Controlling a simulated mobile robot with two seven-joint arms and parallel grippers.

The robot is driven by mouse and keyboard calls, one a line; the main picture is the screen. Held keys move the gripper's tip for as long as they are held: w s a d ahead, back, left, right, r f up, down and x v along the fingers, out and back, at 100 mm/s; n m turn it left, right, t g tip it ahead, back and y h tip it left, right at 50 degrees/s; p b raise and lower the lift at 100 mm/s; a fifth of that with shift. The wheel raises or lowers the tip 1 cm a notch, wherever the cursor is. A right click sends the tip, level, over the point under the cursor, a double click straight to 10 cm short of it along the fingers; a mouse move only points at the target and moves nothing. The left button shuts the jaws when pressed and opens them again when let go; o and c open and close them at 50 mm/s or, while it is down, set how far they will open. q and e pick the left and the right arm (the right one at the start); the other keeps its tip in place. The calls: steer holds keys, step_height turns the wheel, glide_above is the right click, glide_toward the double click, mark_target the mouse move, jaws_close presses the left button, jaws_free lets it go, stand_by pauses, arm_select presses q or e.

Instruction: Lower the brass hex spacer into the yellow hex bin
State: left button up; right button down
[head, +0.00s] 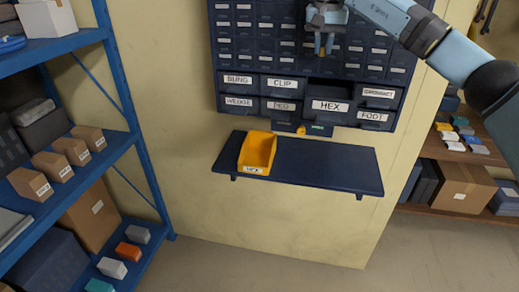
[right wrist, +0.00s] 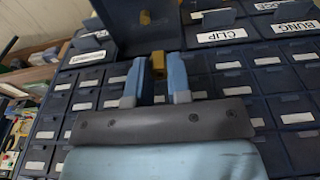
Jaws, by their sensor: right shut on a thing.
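The brass hex spacer (right wrist: 158,62) is a small brass-coloured piece between the fingertips of my right gripper (right wrist: 161,80) in the right wrist view. That gripper is shut on it. In the head view my right gripper (head: 325,42) hangs at the top, in front of the small drawers, with a brass tint between its fingers. The yellow hex bin (head: 257,152) stands on the dark shelf below and to the left of the gripper, well apart from it. A label shows on its front. Its inside looks empty. My left gripper is not in view.
A dark drawer cabinet (head: 297,80) hangs above the narrow shelf (head: 325,168). Its HEX drawer (head: 330,105) looks pulled out; the right wrist view shows the open drawer (right wrist: 125,35) with a small tan piece inside. The shelf right of the bin is clear. Blue racking (head: 140,150) stands left.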

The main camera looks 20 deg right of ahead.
steer(key=w+a+f+b, duration=0.2)
steer(key=w+a+f, duration=0.2)
steer(key=f, duration=0.6)
steer(key=w+a+f+b, duration=0.3)
steer(key=a+f, duration=0.5)
steer(key=f, duration=0.2)
steer(key=w+a+f+b, duration=0.3)
steer(key=w+a+f, duration=0.1)
steer(key=f, duration=0.7)
steer(key=shift+w+a, duration=0.35)
steer(key=shift+a, duration=0.55)
steer(key=shift+f, duration=0.15)
steer(key=b, duration=0.4)
glide_toward(248, 162)
steer(key=shift+s+a+f, duration=0.15)
steer(key=shift+s+f, duration=0.85)
steer(key=shift+f, duration=0.35)
steer(key=shift+f+b, duration=1.8)
steer(key=shift+f, duration=0.5)
